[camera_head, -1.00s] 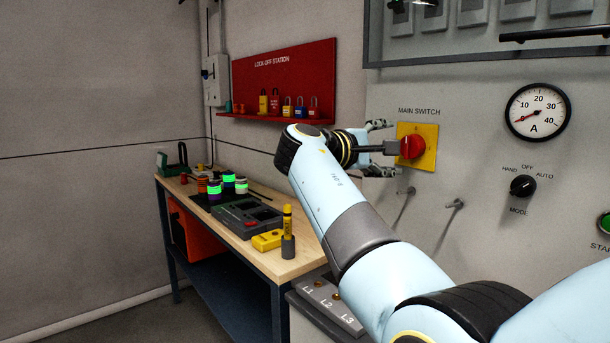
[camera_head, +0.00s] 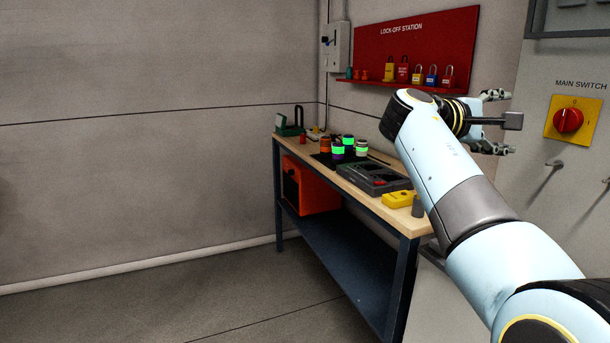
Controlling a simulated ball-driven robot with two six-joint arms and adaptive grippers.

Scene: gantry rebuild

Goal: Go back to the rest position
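My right arm comes in from the lower right. Its gripper (camera_head: 507,122) is raised in front of the wall, left of the main switch. The two fingers are spread wide apart. A dark bar with a small block at its end sticks out between them; I cannot tell what it is. I see nothing gripped by the fingers. The red main switch knob (camera_head: 568,120) on its yellow plate (camera_head: 590,124) is to the right, clear of the gripper. My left gripper is not in view.
A workbench (camera_head: 408,226) stands behind my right arm, with coloured cylinders (camera_head: 348,141), a dark tray (camera_head: 373,178) and a yellow device (camera_head: 397,199). A red lock-off board (camera_head: 430,45) holds several padlocks. An orange box (camera_head: 310,187) is below. The floor (camera_head: 230,300) at left is clear.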

